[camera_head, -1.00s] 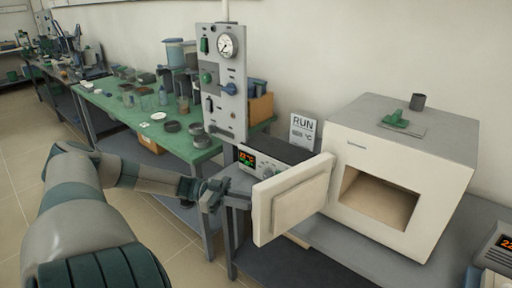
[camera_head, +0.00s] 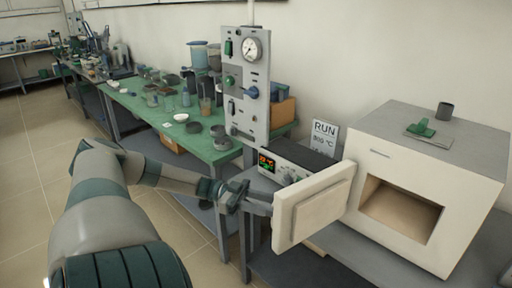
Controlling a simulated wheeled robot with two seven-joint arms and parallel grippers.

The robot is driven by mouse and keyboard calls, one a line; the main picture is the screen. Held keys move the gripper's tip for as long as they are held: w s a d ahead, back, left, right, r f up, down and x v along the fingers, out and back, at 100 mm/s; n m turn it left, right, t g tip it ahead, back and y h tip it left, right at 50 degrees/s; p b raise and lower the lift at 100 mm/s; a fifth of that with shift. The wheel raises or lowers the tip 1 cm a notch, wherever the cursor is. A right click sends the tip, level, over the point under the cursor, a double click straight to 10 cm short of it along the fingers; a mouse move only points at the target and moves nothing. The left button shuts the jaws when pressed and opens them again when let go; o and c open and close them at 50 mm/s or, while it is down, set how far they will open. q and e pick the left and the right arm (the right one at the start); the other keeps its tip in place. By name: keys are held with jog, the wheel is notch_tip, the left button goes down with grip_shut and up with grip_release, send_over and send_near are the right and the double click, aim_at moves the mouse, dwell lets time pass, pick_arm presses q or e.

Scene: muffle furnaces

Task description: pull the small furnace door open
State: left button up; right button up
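The small furnace (camera_head: 390,148) is a cream box with a grey top at the right. Its door (camera_head: 313,205) stands wide open, swung out to the left of the opening. The empty tan chamber (camera_head: 402,210) is visible. My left arm comes in from the left, and its gripper (camera_head: 240,196) is at the door's outer left side. The fingertips are partly hidden near the door's edge, and I cannot tell whether they touch or grip anything. My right gripper is not in view.
A control box (camera_head: 285,165) with a lit display and a RUN sign (camera_head: 324,138) stand behind the door. A gauge panel (camera_head: 247,85) rises at the green workbench (camera_head: 140,108). Floor (camera_head: 40,160) at the left is clear.

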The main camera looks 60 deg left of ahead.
pick_arm(q)
jog(key=b+v, duration=0.1)
jog(key=v, duration=1.6)
jog(key=shift+a, duration=0.1)
jog(key=d+f+n+t+y, duration=0.15)
jog(key=d+f+y, duration=0.3)
jog(key=f, duration=0.85)
jog(key=s+d+f+n+t+y, duration=0.1)
jog(key=d+f+n+y, duration=0.3)
jog(key=f, duration=0.9)
jog(key=d+f+n+t+y, duration=0.15)
jog(key=d+f, duration=0.45)
jog(key=f, duration=0.7)
jog(key=s+d+f+g+y, duration=0.1)
jog(key=s+d+f+g, duration=0.1)
jog(key=d+f, duration=0.4)
jog(key=s+d+f+n+g+y, duration=0.1)
jog(key=s+d+f+g, duration=0.2)
jog(key=d+f, duration=0.4)
jog(key=s+d+f+n+g+y, duration=0.1)
jog(key=d+f, duration=0.6)
jog(key=d, duration=1.3)
jog(key=shift+s+d+g, duration=0.25)
jog(key=shift+s+g, duration=0.45)
jog(key=shift+w+a, duration=0.1)
